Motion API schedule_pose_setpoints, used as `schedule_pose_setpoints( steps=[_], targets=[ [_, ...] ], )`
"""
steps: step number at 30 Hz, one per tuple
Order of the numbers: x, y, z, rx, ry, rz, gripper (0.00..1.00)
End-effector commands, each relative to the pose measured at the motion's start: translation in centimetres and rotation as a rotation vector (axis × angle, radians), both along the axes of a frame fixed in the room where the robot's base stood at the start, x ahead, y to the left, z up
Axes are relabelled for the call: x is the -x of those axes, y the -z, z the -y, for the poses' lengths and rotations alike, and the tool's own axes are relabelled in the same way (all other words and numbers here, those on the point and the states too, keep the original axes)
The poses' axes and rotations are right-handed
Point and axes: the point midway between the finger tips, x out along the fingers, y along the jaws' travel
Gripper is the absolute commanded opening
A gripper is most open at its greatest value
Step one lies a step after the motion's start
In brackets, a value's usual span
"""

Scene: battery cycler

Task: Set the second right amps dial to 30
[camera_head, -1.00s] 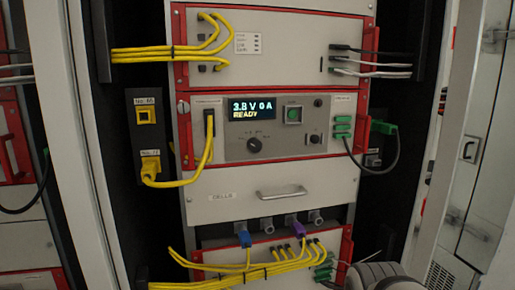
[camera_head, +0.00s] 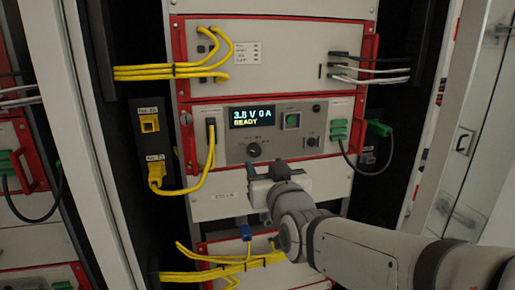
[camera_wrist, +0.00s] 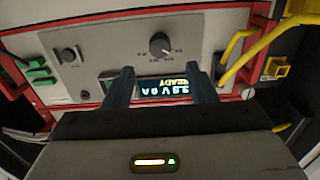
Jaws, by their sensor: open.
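The black rotary dial (camera_head: 254,149) sits on the grey control panel below the display, with small scale marks around it. In the wrist view, the dial (camera_wrist: 160,45) appears upside down, beyond and between the fingertips. The scale numbers are too small to read, and its setting cannot be told. The display (camera_head: 252,116) reads 3.8 V 0 A, READY. My gripper (camera_head: 264,174) is open and empty, in front of the panel just below the dial. It also shows in the wrist view (camera_wrist: 162,82); neither finger visibly touches the dial.
A smaller black knob (camera_head: 311,141) and a green button (camera_head: 292,121) sit right of the dial. A yellow cable (camera_head: 211,155) hangs left of the display. Green plugs with a black cable (camera_head: 379,128) are at the right. Red rack handles (camera_head: 186,142) stick out beside the panel.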

Motion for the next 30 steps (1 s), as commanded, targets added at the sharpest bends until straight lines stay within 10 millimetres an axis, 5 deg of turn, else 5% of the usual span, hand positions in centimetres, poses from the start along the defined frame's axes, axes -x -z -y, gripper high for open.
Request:
schedule_pose_setpoints(
  steps=[15,30],
  targets=[
    [-6.0,-0.1,-1.8,0.002,-0.002,-0.003,0.51],
    [-7.1,0.1,-2.1,0.002,-0.003,-0.002,0.51]
  ],
)
